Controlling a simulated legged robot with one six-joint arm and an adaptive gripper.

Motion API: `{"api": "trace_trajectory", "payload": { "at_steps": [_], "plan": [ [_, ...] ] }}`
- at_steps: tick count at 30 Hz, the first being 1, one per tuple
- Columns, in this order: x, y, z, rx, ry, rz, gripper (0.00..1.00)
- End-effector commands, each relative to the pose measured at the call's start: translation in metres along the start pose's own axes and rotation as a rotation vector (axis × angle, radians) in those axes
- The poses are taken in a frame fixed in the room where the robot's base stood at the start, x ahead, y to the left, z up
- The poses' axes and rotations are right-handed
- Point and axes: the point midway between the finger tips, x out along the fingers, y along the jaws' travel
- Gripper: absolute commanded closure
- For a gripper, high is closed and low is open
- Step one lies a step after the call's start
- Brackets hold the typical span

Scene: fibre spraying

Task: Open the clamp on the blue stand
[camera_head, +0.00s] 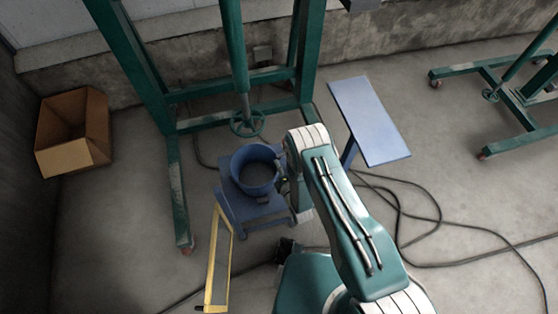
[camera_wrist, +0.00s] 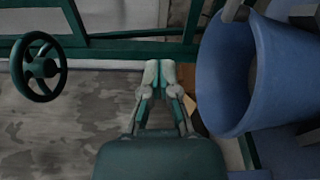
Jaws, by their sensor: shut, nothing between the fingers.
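In the head view, a blue round, open-topped vessel (camera_head: 254,184) sits on a low blue stand (camera_head: 238,208) in front of the green frame. I cannot make out a clamp on the stand in either view. In the wrist view, the vessel (camera_wrist: 235,75) is large at the right, tilted in the picture. My gripper (camera_wrist: 159,66) is in the middle of the wrist view, just left of the vessel. Its two fingertips are together and nothing shows between them. In the head view my arm reaches to the vessel's right side and the gripper is mostly hidden.
A green frame with a handwheel (camera_head: 247,123) stands behind the stand; the wheel also shows in the wrist view (camera_wrist: 41,69). A blue panel (camera_head: 370,118) is at the right, a yellow frame (camera_head: 211,259) in front. Cables lie on the right floor. A cardboard box (camera_head: 72,158) stands left.

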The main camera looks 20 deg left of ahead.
Motion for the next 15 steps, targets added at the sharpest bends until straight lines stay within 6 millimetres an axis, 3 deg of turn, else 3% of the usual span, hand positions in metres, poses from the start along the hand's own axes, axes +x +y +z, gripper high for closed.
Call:
{"api": "trace_trajectory", "payload": {
  "at_steps": [12, 15],
  "plan": [
    [0.081, 0.0, -0.002, -0.001, 0.001, 0.002, 1.0],
    [0.072, -0.001, 0.018, 0.0, -0.004, -0.004, 1.0]
  ]
}}
